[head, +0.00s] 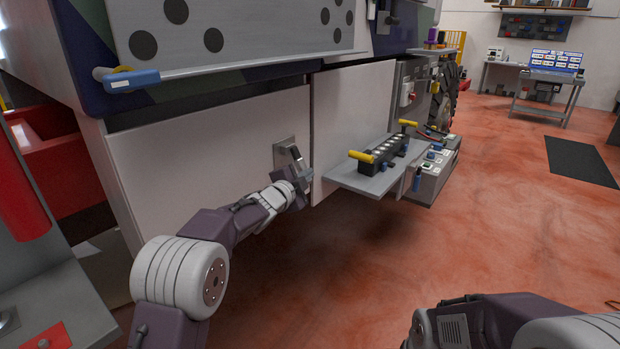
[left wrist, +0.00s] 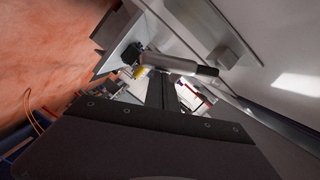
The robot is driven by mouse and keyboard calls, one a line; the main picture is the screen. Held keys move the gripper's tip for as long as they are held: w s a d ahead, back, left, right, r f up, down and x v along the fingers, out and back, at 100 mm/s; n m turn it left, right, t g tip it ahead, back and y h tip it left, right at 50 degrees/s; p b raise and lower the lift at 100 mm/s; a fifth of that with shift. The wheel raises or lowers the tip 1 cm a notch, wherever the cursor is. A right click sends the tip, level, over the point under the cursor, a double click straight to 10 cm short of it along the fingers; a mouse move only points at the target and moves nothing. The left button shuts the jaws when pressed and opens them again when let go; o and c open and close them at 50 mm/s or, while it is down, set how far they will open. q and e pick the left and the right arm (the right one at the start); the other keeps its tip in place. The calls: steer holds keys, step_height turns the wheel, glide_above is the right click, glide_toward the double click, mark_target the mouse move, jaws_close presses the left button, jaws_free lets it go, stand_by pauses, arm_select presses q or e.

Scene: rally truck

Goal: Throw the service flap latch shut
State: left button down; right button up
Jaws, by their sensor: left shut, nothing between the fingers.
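The service flap (head: 190,150) is a white lower side panel of the truck, and it sits flush in the bodywork. Its latch has a grey plate (head: 283,148) near the panel's right edge, with a short lever (head: 297,155) in front. In the left wrist view a grey lever with a dark end (left wrist: 180,64) crosses just beyond my fingers. My left gripper (head: 300,184) is shut and empty, close by the lower part of the latch; I cannot tell whether it touches the lever.
A grey shelf (head: 345,182) juts out right of the latch, carrying a black block with yellow handles (head: 362,157). Grey equipment boxes (head: 428,182) stand beyond it. A blue-handled bar (head: 132,80) hangs above the flap. Open red floor lies to the right.

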arm_select(q)
steer(key=shift+w+a+f+m+t+b, duration=0.4)
steer(key=shift+m+b, duration=0.5)
steer(key=shift+b, duration=0.5)
steer(key=shift+w+a+f+m+t+b, duration=0.15)
steer(key=shift+a+f+m+b, duration=0.3)
steer(key=shift+m+b, duration=0.7)
steer(key=shift+w+a+f+m+t+b, duration=0.15)
steer(key=shift+w+a+f+m+b, duration=0.4)
steer(key=shift+b, duration=1.05)
steer(key=shift+s+d+r, duration=0.1)
steer(key=shift+s+r, duration=0.05)
